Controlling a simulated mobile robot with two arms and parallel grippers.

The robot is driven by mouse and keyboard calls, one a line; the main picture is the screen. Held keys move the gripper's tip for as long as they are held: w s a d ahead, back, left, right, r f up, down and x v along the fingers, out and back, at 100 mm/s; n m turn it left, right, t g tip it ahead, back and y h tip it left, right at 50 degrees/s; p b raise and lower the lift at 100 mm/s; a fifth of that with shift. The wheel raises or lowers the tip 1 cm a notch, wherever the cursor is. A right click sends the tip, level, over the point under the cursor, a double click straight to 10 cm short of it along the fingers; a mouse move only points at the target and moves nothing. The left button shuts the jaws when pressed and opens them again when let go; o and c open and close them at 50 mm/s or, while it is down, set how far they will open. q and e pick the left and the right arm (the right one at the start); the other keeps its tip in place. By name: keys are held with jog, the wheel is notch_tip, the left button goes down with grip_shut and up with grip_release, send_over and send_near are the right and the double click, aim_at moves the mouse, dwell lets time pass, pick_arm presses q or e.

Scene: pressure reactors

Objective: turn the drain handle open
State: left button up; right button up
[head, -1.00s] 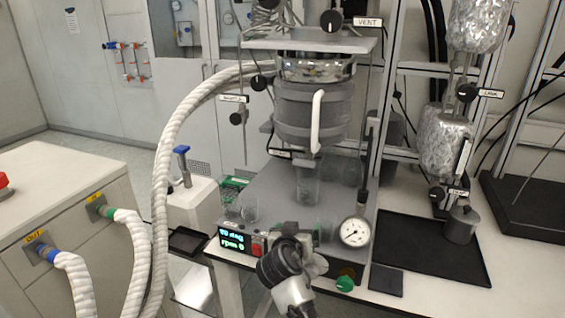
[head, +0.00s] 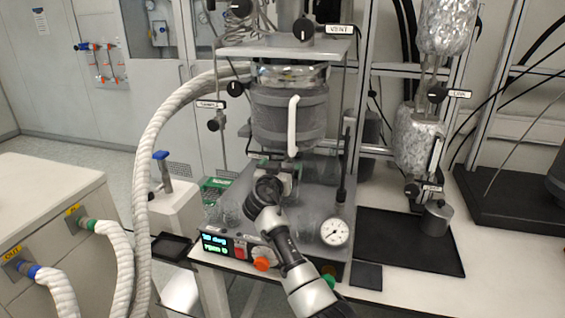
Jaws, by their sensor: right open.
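The reactor vessel, a grey jacketed cylinder (head: 275,115), hangs under a metal plate above the bench. Its bottom outlet, where the drain would be, is largely covered by my right gripper. No drain handle can be made out clearly, and a small label just under the vessel is too small to read. My right gripper (head: 283,170) is open, directly below the vessel's underside, with its arm coming up from the bottom right. I cannot tell whether its fingers touch or surround anything. My left gripper is not in view.
A control box with a green display (head: 216,244) and a pressure gauge (head: 335,232) stand at the bench front. Thick white hoses (head: 150,170) run down the left. A black tray (head: 410,240) with a metal pot (head: 436,218) lies right. A VENT tag (head: 340,29) is above.

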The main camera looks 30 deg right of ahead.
jog(key=shift+x, duration=0.8)
jog(key=c, duration=0.9)
jog(key=shift+c, duration=0.2)
